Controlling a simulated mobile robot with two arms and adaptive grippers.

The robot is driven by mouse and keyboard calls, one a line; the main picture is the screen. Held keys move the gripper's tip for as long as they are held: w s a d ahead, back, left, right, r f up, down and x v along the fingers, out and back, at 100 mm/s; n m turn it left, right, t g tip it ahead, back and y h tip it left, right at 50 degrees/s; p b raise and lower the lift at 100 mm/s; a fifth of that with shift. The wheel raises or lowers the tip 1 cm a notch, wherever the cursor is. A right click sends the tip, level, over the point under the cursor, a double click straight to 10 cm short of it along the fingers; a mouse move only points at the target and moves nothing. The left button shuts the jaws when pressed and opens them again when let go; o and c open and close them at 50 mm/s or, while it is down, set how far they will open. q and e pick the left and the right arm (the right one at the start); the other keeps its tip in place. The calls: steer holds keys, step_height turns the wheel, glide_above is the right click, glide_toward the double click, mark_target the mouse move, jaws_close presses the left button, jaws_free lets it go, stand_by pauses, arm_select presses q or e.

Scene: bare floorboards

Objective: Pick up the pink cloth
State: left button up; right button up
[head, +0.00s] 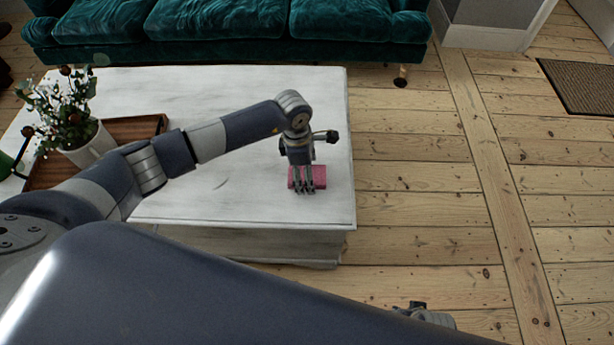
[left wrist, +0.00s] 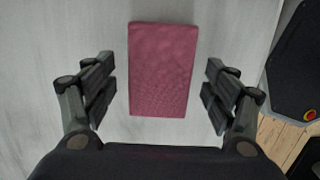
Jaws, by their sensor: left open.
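The pink cloth (head: 319,177) lies as a folded rectangular block on the white table (head: 240,205), near its right front corner. In the left wrist view the cloth (left wrist: 163,70) sits between and beyond the two fingers, with white surface showing on both sides of it. My left gripper (head: 305,187) points down over the cloth and hides part of it in the head view. In the left wrist view my left gripper (left wrist: 160,95) is open and empty. A small part of my right gripper (head: 425,313) shows at the bottom; its fingers are not clear.
A brown wooden tray (head: 150,126) with a white potted plant (head: 90,145) stands on the table's left side. A green sofa (head: 220,20) is behind the table. Bare floorboards (head: 430,190) lie to the right, with a brown mat (head: 580,85) farther off.

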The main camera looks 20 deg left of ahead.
arm_select(q)
steer(key=shift+f, duration=0.25)
steer(key=shift+c, duration=0.5)
steer(key=shift+r, duration=0.1)
steer(key=c, duration=1.1)
steer(key=shift+r, duration=0.1)
